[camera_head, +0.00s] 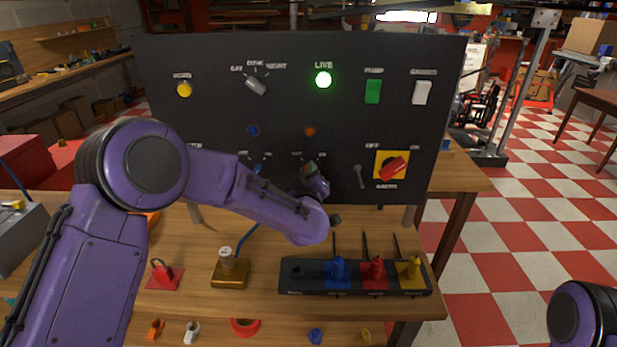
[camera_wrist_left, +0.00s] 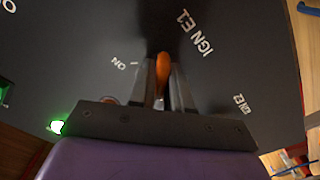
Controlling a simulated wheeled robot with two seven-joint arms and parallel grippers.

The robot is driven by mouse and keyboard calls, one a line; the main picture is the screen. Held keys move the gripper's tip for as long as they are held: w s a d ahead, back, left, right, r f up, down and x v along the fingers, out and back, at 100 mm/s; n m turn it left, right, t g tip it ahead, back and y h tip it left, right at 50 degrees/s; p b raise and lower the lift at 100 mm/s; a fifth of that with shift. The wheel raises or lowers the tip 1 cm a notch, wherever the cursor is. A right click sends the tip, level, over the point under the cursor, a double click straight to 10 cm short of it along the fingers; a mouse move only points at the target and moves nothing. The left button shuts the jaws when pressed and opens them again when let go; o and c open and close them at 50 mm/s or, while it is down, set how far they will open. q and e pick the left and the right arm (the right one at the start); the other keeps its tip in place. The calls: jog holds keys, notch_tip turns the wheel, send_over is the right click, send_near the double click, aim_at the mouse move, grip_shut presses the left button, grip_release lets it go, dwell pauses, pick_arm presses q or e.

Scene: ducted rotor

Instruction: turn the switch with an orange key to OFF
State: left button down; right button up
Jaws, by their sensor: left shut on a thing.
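The orange key (camera_wrist_left: 162,70) sits in a switch on the black panel (camera_head: 215,70). In the left wrist view its orange head is between my left gripper's fingers (camera_wrist_left: 162,85), which are shut on it. An ON label (camera_wrist_left: 123,64) and an IGN E1 label (camera_wrist_left: 195,32) are near it. In the head view my left gripper (camera_head: 311,176) reaches the panel's lower middle, below an orange dot (camera_head: 310,131), and mostly covers the switch. My right gripper is out of view.
A green LIVE lamp (camera_head: 323,80) is lit. A black rack (camera_head: 300,286) with blue, red and yellow items stands on the table in front.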

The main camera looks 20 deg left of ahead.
pick_arm(q)
jog(key=shift+n, duration=0.4)
jog(key=c, duration=1.2)
grip_release()
jog(key=shift+o, duration=0.2)
jog(key=b+v, duration=0.3)
jog(key=v, duration=0.7)
jog(key=shift+s, duration=0.25)
